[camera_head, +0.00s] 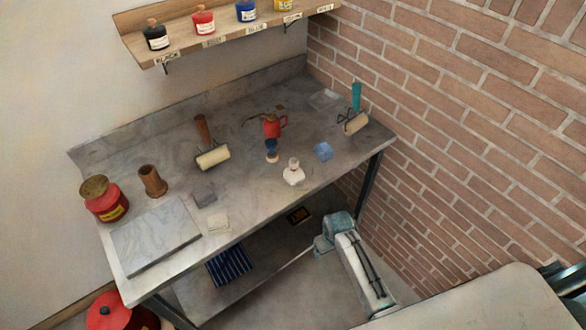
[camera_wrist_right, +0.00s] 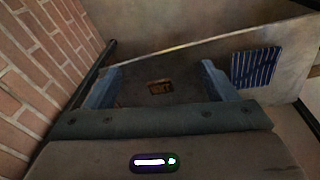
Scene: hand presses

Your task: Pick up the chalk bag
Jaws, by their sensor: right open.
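The chalk bag looks to be the small white pouch with a pinched, knob-like top (camera_head: 293,175). It stands upright near the front edge of the metal bench (camera_head: 250,205), in the middle. My right gripper shows in the right wrist view (camera_wrist_right: 159,78), with its two blue fingers wide apart and nothing between them. In the head view my right arm reaches in from the lower right and its blue-grey end (camera_head: 330,235) is in front of the bench and below the pouch in the picture, apart from it. The pouch does not show in the wrist view. My left gripper is not in view.
A brick wall (camera_head: 480,130) bounds the right. The lower shelf holds a striped cloth (camera_head: 229,267) and a dark tin (camera_head: 299,215).

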